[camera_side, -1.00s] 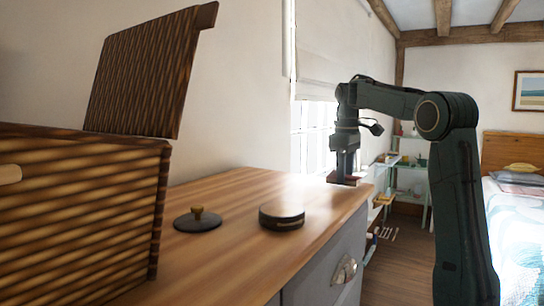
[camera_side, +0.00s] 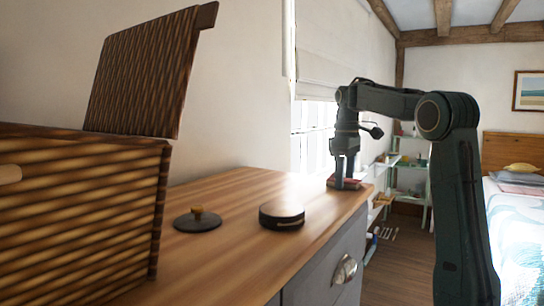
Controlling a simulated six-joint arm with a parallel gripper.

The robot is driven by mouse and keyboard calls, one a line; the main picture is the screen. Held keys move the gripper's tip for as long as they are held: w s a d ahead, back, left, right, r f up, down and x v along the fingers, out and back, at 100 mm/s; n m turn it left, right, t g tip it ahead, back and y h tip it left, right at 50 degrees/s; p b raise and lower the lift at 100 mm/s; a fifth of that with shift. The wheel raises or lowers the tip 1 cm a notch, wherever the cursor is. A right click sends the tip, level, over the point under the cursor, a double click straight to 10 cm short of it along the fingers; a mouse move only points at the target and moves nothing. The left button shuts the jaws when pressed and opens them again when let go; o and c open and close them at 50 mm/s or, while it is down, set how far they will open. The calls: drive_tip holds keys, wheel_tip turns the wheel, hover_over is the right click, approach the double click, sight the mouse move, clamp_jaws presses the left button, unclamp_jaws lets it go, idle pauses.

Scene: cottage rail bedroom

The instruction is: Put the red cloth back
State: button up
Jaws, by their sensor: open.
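The red cloth (camera_side: 346,184) lies as a small flat red shape at the far right end of the wooden dresser top. My gripper (camera_side: 344,180) points down right at it, with its fingers apart and the fingertips at or just above the cloth. Whether they touch it cannot be told at this distance. A large brown woven basket (camera_side: 75,215) stands at the left with its lid (camera_side: 150,72) raised. Its inside is hidden.
A dark round lid with a brass knob (camera_side: 198,220) and a dark round tin (camera_side: 282,216) sit on the dresser top (camera_side: 235,185) between basket and gripper. The wall and window are behind. A shelf (camera_side: 410,175) and bed (camera_side: 520,220) are beyond.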

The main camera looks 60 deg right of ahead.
drive_tip(key=shift+r, duration=0.1)
drive_tip(key=shift+r, duration=3.75)
drive_tip(key=shift+f, duration=0.15)
drive_tip(key=shift+f, duration=3.45)
drive_tip(key=shift+r, duration=0.2)
drive_tip(key=shift+f, duration=0.4)
drive_tip(key=shift+r, duration=3.65)
